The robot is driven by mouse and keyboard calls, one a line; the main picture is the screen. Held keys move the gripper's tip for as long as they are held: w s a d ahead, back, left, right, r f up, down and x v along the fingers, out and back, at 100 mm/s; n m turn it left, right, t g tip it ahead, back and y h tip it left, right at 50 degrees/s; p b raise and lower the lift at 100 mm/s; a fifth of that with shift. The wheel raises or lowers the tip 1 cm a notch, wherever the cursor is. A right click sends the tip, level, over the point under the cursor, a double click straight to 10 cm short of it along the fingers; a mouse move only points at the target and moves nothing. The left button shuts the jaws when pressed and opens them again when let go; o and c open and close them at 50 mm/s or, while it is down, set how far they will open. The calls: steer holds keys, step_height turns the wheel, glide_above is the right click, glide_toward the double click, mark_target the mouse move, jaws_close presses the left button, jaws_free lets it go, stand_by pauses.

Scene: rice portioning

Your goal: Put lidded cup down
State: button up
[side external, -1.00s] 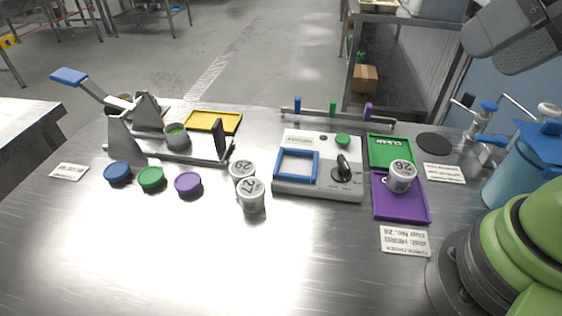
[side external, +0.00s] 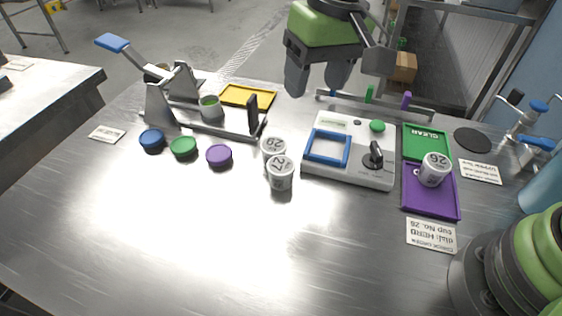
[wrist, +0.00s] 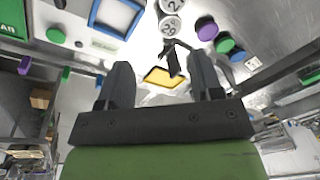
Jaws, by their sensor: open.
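My gripper (side external: 318,80) is open and empty, high above the back of the table behind the white device; its spread fingers also show in the wrist view (wrist: 162,80). A white cup marked 26 (side external: 434,169) stands on the purple tray (side external: 430,202), near its border with the green tray (side external: 425,140). A white cup marked 27 (side external: 281,173) and another numbered cup (side external: 272,147) stand close together left of the device. I cannot tell which cup the task means.
Blue (side external: 152,141), green (side external: 183,147) and purple (side external: 219,155) lids lie in a row. The white device (side external: 335,174) has a blue frame and black knob. A yellow tray (side external: 248,97) lies behind the press. A peg rail (side external: 385,106) stands behind the device. The front table is clear.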

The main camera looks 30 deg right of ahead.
steer(key=n+g, duration=0.1)
glide_above(281, 165)
steer(key=shift+h, duration=0.4)
steer(key=f, duration=0.9)
steer(key=shift+s+d+f, duration=0.1)
steer(key=shift+s+d, duration=0.1)
steer(key=shift+s, duration=0.1)
steer(key=shift+g, duration=0.3)
step_height(281, 165, down, 4)
steer(key=shift+a+f, duration=0.1)
steer(key=shift+f, duration=0.15)
steer(key=f, duration=0.5)
steer(key=shift+w+a+f, duration=0.1)
steer(key=shift+w+f, duration=0.15)
steer(key=shift+f, duration=0.1)
steer(key=shift+c, duration=0.2)
steer(key=c, duration=0.6)
steer(key=shift+r, duration=0.15)
